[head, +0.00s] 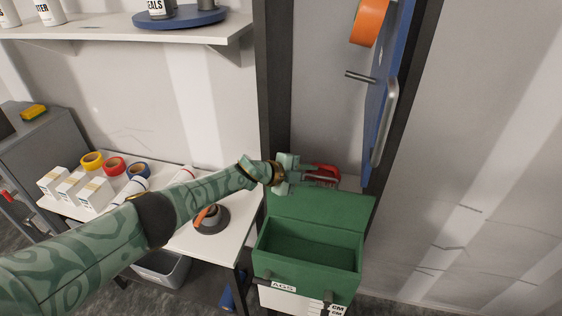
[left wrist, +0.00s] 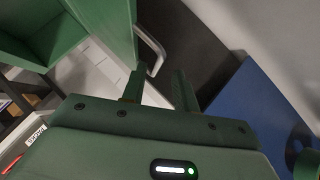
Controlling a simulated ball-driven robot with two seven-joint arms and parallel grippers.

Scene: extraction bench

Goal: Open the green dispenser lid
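The green dispenser (head: 258,262) stands at the lower middle of the head view with its dark interior showing. Its green lid (head: 320,211) is raised and leans back behind the opening. In the left wrist view the dispenser (left wrist: 35,40) is at the upper left, with the lid (left wrist: 108,22) beside it and a silver handle (left wrist: 152,45) by the lid's edge. My left gripper (head: 308,178) is just above the lid's top edge. Its fingers (left wrist: 160,85) are apart with nothing seen between them. My right gripper is in neither view.
A blue door (head: 384,100) with a long handle stands right of the dispenser. A red object (head: 325,171) is behind my left gripper. A white table (head: 190,240) with tape rolls and small boxes is left. A shelf (head: 110,27) hangs above.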

